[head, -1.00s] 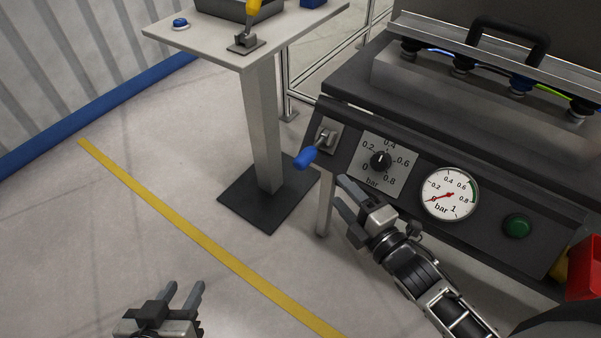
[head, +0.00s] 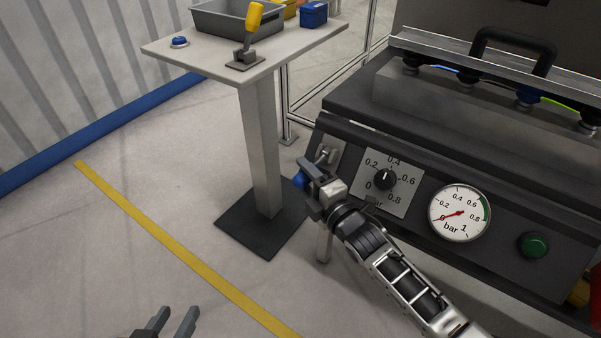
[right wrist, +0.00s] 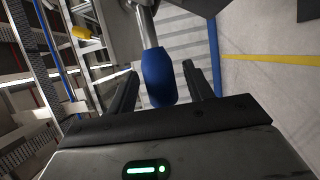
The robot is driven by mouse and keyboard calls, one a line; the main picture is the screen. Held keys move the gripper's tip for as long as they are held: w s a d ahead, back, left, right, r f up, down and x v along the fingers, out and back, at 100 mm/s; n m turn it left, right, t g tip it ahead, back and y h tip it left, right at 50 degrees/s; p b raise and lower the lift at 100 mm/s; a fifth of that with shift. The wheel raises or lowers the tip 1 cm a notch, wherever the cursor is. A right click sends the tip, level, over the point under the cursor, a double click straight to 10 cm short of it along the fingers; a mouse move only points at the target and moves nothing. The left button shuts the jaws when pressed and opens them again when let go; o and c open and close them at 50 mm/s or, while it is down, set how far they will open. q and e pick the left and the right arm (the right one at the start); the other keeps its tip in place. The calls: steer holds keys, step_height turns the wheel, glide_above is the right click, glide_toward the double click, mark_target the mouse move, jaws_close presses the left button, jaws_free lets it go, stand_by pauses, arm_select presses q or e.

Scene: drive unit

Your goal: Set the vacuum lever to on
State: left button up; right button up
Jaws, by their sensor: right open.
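The vacuum lever has a metal stem and a blue grip (head: 300,180) and sits at the left end of the dark control panel. Its grip points down and toward me, partly hidden by my right gripper. My right gripper (head: 312,178) is open at the lever. In the right wrist view the blue grip (right wrist: 158,78) stands between the two open fingers (right wrist: 158,85), with gaps on both sides. My left gripper (head: 172,322) is low in the head view, its two fingers apart and empty, far from the panel.
Right of the lever are a pressure dial knob (head: 385,180), a round gauge (head: 459,213) with its red needle near 0, and a green button (head: 533,244). A side table (head: 205,62) with a grey tray (head: 236,20) and a yellow-handled lever (head: 252,28) stands behind left.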

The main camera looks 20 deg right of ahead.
steer(key=shift+x, duration=1)
steer(key=shift+w+a, duration=0.1)
steer(key=shift+w, duration=0.15)
